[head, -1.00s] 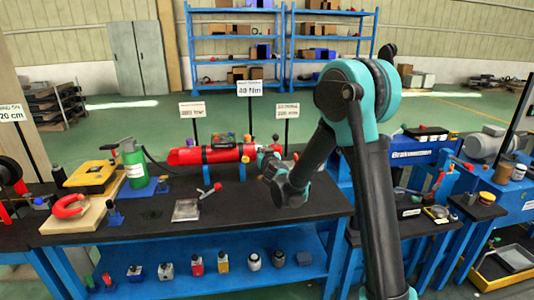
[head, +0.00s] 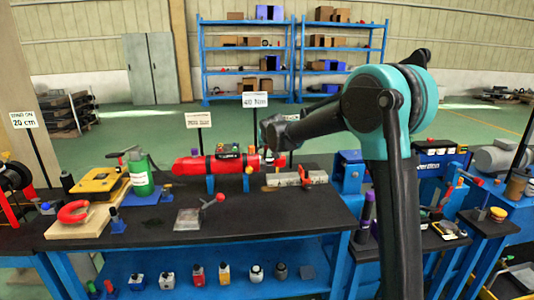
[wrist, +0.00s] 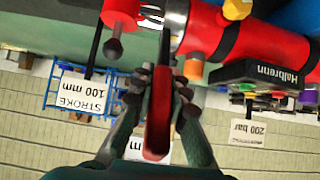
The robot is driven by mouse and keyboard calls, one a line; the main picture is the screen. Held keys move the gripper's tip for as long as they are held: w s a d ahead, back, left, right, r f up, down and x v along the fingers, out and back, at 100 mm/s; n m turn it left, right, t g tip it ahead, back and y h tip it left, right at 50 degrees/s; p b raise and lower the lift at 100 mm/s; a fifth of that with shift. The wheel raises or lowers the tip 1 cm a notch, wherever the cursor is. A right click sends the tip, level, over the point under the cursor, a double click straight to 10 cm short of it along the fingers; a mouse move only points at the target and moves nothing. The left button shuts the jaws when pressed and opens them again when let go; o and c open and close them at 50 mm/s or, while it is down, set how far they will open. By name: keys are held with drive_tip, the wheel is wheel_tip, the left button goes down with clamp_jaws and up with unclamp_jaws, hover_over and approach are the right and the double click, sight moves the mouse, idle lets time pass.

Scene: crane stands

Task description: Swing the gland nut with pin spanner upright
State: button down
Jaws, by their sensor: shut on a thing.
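The red hydraulic cylinder (head: 196,166) lies level on blue supports at the back of the bench. Its body also shows at upper right in the wrist view (wrist: 236,38), with a black label block on it. My gripper (wrist: 162,78) is shut on the red handle of the pin spanner (wrist: 156,130), which runs between its fingers toward the cylinder's rod end. A bright rod (wrist: 176,14) shows at that end. The gland nut and the spanner's head are mostly hidden or too small to make out.
A red-knobbed lever (head: 214,200) and a grey plate (head: 187,219) lie in front of the cylinder. Sign posts, including a 40 Nm sign (head: 255,99), rise behind. The bench's front right is clear.

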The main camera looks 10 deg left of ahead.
drive_tip(key=w+g, duration=0.1)
drive_tip(key=w+r+g, duration=0.1)
drive_tip(key=w+a+g+h, duration=0.1)
drive_tip(key=shift+w+r, duration=0.35)
drive_tip(key=shift+w, duration=0.05)
drive_tip(key=shift+w+a+r+g+h, duration=0.1)
drive_tip(key=shift+w+a+g+h, duration=0.1)
drive_tip(key=shift+w+g, duration=0.45)
drive_tip(key=shift+w+a+r+g+h, duration=0.1)
drive_tip(key=shift+w+a+g, duration=0.05)
drive_tip(key=shift+w+g, duration=0.45)
drive_tip(key=shift+f, duration=0.1)
drive_tip(key=c, duration=1.5)
unclamp_jaws()
drive_tip(key=shift+c, duration=0.2)
drive_tip(key=shift+o, duration=0.3)
drive_tip(key=v, duration=1.2)
drive_tip(key=shift+w, duration=0.1)
